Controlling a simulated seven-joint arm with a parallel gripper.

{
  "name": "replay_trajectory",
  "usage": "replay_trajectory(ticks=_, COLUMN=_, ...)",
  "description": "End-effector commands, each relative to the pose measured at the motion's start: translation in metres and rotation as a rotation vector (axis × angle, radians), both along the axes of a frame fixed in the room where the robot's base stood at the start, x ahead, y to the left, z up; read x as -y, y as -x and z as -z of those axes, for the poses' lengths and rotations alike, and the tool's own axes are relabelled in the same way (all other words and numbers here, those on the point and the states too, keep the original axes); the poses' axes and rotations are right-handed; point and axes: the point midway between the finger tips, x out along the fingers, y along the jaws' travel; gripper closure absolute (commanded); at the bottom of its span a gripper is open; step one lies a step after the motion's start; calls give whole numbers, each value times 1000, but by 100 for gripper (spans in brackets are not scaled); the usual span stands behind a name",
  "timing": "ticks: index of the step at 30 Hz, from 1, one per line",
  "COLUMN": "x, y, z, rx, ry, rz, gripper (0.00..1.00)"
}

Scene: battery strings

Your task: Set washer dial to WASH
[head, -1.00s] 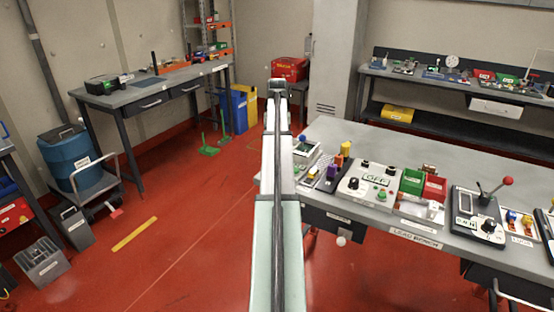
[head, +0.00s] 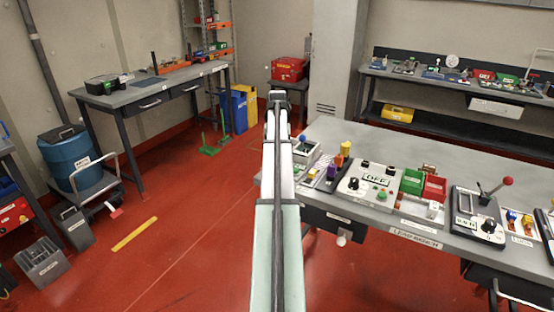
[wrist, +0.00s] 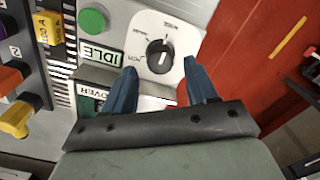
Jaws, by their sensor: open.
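The dial (wrist: 160,56) is a black knob with a white pointer line on a white square plate with printed marks, in the wrist view. I cannot read its marks. My gripper (wrist: 158,80) is open and empty. Its two blue fingers point toward the dial, with the knob between their lines and just beyond the tips. Whether they touch the plate, I cannot tell. In the head view my arm hides the gripper and the dial.
Yellow (wrist: 48,30) and orange (wrist: 17,118) plug-like parts stand left of the panel. The red floor (wrist: 245,45) lies open to its right. In the head view the grey bench (head: 330,130) carries several devices, including a panel reading OFF (head: 377,181).

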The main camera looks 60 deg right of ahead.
Motion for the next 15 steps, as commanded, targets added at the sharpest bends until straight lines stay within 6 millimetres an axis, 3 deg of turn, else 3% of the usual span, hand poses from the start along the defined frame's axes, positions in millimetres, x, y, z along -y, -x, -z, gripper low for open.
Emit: replay_trajectory(ticks=15, x=0, y=0, z=25, rx=0, ry=0, rz=0, gripper=43)
